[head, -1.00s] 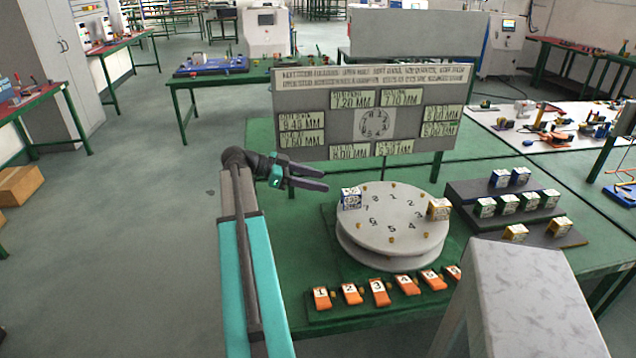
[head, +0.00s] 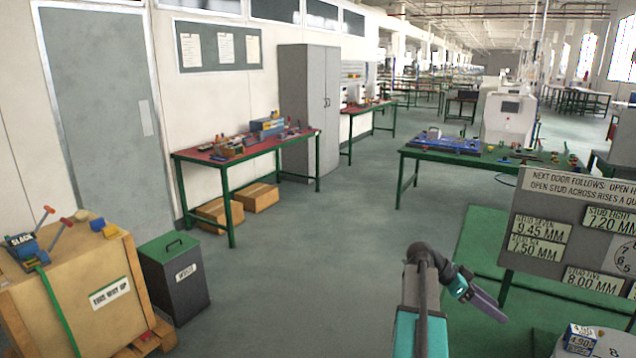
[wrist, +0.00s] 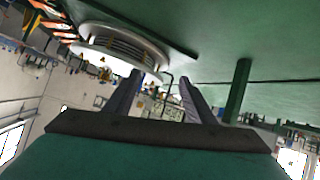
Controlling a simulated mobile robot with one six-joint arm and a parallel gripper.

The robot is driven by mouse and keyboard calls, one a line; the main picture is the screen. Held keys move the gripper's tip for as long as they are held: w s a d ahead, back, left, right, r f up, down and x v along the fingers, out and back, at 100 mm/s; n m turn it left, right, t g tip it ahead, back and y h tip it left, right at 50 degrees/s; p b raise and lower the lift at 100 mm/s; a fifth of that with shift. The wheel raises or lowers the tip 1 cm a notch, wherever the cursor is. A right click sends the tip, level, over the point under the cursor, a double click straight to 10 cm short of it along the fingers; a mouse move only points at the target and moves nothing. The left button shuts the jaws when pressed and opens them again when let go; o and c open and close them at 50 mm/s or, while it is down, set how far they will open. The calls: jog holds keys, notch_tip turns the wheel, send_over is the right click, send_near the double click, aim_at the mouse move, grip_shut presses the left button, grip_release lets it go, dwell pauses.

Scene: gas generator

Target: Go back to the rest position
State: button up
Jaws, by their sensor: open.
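My gripper (head: 482,298) is at the lower right of the head view, raised in the air left of the sign board and the turntable. In the wrist view its two fingers (wrist: 158,92) stand apart with nothing between them. The grey round turntable (head: 590,342) is cut off at the lower right corner of the head view, with a blue-and-white box (head: 579,340) on it. The turntable also shows at the top of the wrist view (wrist: 120,42). The sign board (head: 570,228) with stud sizes stands behind it.
A red-topped bench (head: 245,147), cardboard boxes (head: 219,213) and a grey cabinet (head: 308,100) line the wall. A green table (head: 480,154) stands further back. The middle floor is clear.

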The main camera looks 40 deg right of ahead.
jog(key=w+a+f+n+t+y, duration=0.1)
jog(key=w+a+f+n+t, duration=0.2)
jog(key=w+a+f+n, duration=0.75)
jog(key=w+a+f+n+t, duration=0.35)
jog(key=w+a+f, duration=0.45)
jog(key=w+a, duration=0.6)
jog(key=w+a+f+n+t+y, duration=0.15)
jog(key=a+f+n, duration=0.25)
jog(key=a, duration=0.9)
jog(key=a+f+n+t+y, duration=0.15)
jog(key=a+f+n, duration=0.25)
jog(key=a, duration=0.9)
jog(key=w+a+f+n+y, duration=0.1)
jog(key=a+f+n+y, duration=0.25)
jog(key=a, duration=0.95)
jog(key=s+f+g, duration=0.2)
jog(key=s+f, duration=0.7)
jog(key=s, duration=0.4)
jog(key=s+f+g, duration=0.3)
jog(key=s+f, duration=0.6)
jog(key=s, duration=0.3)
jog(key=shift+s+n+g+h, duration=0.35)
jog(key=shift+n, duration=0.1)
